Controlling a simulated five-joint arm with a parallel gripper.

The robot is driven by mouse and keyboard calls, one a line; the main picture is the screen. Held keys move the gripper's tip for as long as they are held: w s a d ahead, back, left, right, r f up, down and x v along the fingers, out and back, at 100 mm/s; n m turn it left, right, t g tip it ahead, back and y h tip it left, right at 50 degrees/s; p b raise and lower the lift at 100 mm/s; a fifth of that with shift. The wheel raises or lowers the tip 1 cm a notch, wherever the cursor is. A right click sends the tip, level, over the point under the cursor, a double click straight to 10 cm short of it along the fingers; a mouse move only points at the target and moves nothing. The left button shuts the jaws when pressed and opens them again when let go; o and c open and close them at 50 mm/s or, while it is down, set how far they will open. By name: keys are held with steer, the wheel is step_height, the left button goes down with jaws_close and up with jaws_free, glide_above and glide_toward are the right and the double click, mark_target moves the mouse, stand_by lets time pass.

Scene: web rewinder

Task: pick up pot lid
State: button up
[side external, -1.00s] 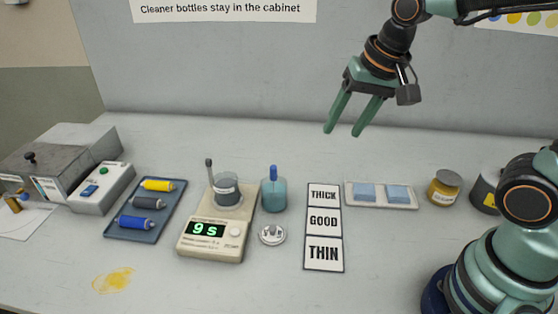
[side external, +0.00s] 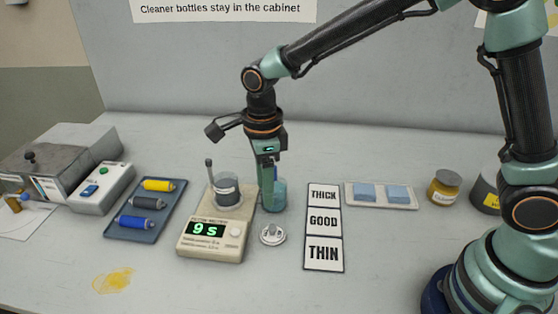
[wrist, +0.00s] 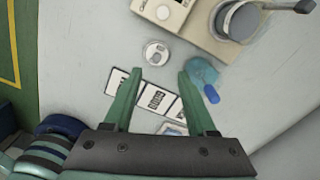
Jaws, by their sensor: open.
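The pot lid (side external: 271,236) is a small round silvery disc with a raised middle. It lies flat on the table, right of the scale-like timer device (side external: 217,232). In the wrist view the lid (wrist: 156,53) lies just past the fingertips, between their lines. My gripper (side external: 268,206) points down, open and empty, near the lid and apart from it. In the side view its fingers partly hide the blue bottle (side external: 280,194). In the wrist view both fingers of my gripper (wrist: 160,74) are spread.
A dark cup (side external: 227,192) with a rod stands on the timer device. THICK, GOOD and THIN cards (side external: 323,222) lie to the right of the lid. A tray of rollers (side external: 146,212) is on the left. The table in front of the lid is clear.

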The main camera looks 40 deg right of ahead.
glide_above(273, 227)
steer(key=f, duration=0.4)
steer(key=a+f, duration=0.1)
steer(key=f, duration=0.1)
steer(key=shift+w, duration=0.4)
steer(key=f, duration=0.3)
steer(key=s+d+f, duration=0.1)
steer(key=shift+f, duration=0.25)
steer(key=shift+w+f, duration=0.1)
steer(key=shift+f, duration=0.25)
jaws_close()
